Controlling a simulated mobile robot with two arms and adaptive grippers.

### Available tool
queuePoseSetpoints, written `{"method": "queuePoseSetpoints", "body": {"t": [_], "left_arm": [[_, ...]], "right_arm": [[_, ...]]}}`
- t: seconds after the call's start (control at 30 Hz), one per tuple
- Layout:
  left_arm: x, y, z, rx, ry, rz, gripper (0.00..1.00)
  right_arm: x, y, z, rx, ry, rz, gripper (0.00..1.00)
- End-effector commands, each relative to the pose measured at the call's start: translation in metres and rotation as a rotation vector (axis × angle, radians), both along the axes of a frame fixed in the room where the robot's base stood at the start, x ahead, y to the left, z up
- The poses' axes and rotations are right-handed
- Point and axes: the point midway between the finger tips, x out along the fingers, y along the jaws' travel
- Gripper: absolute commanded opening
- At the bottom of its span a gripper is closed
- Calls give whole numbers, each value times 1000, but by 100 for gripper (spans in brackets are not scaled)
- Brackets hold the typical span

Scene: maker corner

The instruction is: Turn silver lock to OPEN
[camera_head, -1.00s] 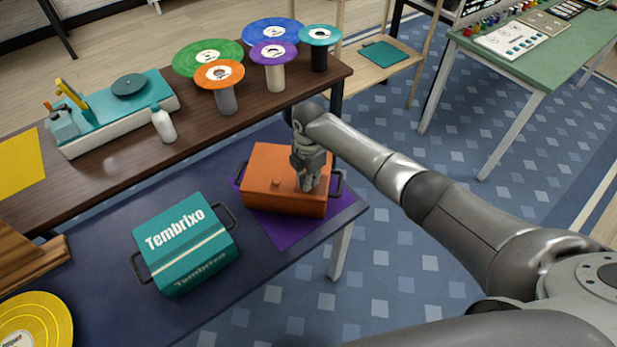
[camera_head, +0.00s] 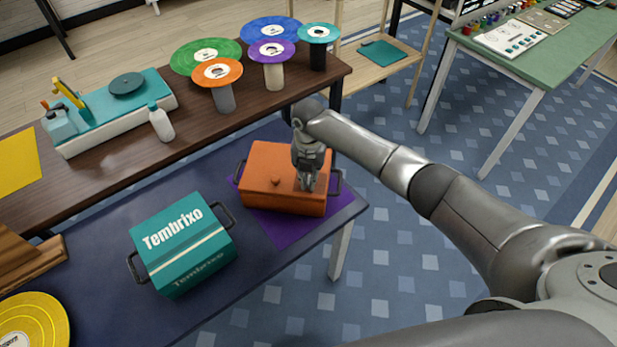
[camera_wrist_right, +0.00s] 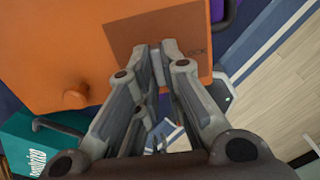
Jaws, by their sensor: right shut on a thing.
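The silver lock (camera_wrist_right: 157,68) is a small grey piece on a brown panel (camera_wrist_right: 135,36) of the orange box, beside lettering of which "LOCK" shows in the right wrist view. My right gripper (camera_head: 306,184) points down at the top of the orange box (camera_head: 262,165). In the right wrist view its fingertips (camera_wrist_right: 157,50) are closed around the lock. The fingers hide most of the lock, so its setting cannot be read. My left gripper is not in view.
The orange box has a round knob (camera_head: 275,181) and dark side handles, and sits on a purple mat (camera_head: 283,232). A teal Tembrixo box (camera_head: 183,243) stands to its left on the dark blue table. Records on stands (camera_head: 217,72) occupy the brown table behind.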

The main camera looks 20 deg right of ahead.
Motion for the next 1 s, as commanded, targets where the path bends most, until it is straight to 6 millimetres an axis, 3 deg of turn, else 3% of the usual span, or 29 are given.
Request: {"method": "queuePoseSetpoints", "body": {"t": [0.57, 0.6, 0.73, 1.0], "left_arm": [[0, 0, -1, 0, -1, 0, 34], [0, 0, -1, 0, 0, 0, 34], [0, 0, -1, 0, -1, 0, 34], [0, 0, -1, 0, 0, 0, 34]], "right_arm": [[0, 0, 0, 0, 0, 34, 0], [0, 0, 0, 0, 0, 34, 12], [0, 0, 0, 1, 0, 33, 29], [0, 0, 0, 0, 0, 32, 31]]}}
